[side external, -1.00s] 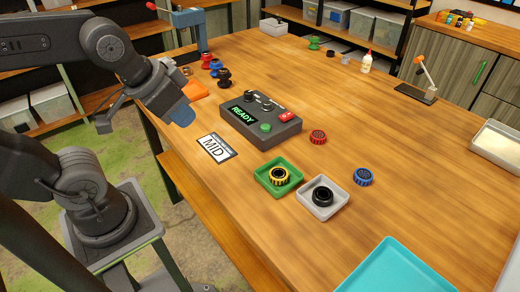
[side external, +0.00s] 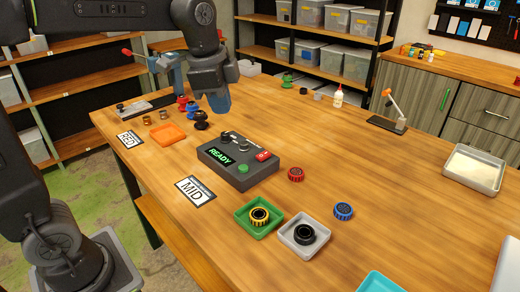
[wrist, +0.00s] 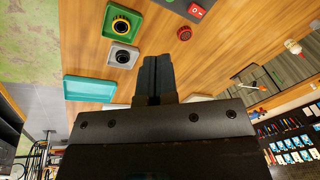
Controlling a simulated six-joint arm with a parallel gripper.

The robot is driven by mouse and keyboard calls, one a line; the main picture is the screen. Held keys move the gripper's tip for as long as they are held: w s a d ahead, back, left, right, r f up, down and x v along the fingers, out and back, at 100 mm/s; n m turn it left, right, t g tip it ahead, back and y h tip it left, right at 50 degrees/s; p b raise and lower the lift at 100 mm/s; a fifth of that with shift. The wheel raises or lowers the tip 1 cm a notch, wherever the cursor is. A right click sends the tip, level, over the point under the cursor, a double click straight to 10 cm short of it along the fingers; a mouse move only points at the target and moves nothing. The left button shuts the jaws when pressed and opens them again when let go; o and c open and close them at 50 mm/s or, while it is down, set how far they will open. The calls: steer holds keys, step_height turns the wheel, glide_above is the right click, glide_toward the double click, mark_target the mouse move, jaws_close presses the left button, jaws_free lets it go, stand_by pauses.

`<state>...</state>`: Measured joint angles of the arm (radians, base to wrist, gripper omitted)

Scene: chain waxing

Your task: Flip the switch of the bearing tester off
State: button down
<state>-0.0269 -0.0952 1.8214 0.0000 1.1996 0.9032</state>
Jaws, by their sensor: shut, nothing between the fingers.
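The bearing tester (side external: 238,165) is a dark grey box on the wooden table. It has a lit green READY display (side external: 220,157), a green button (side external: 243,169), black knobs and a red switch (side external: 263,156) at its right end. In the wrist view the red switch (wrist: 196,11) shows at the top edge, with only part of the tester in frame. My gripper (side external: 219,104) is shut and empty, above the table behind the tester in the side view, clear of it. Its closed fingers also show in the wrist view (wrist: 157,72). The switch's exact tilt is too small to tell.
A green tray (side external: 243,228) with a yellow-ringed bearing and a grey tray (side external: 290,245) with a black one stand in front. Red (side external: 296,174) and blue (side external: 343,211) bearings lie to the right. A MID card (side external: 195,191) lies before the tester.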

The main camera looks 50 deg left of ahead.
mark_target(260, 156)
steer(key=w+a+f+m+g, duration=0.1)
steer(key=w+f+m, duration=0.3)
steer(key=w+m, duration=0.4)
steer(key=w+g, duration=0.1)
steer(key=w, duration=0.3)
steer(key=shift+w+a, duration=0.15)
steer(key=shift+a, duration=0.05)
step_height(260, 156, down, 14)
steer(key=shift+r, duration=0.1)
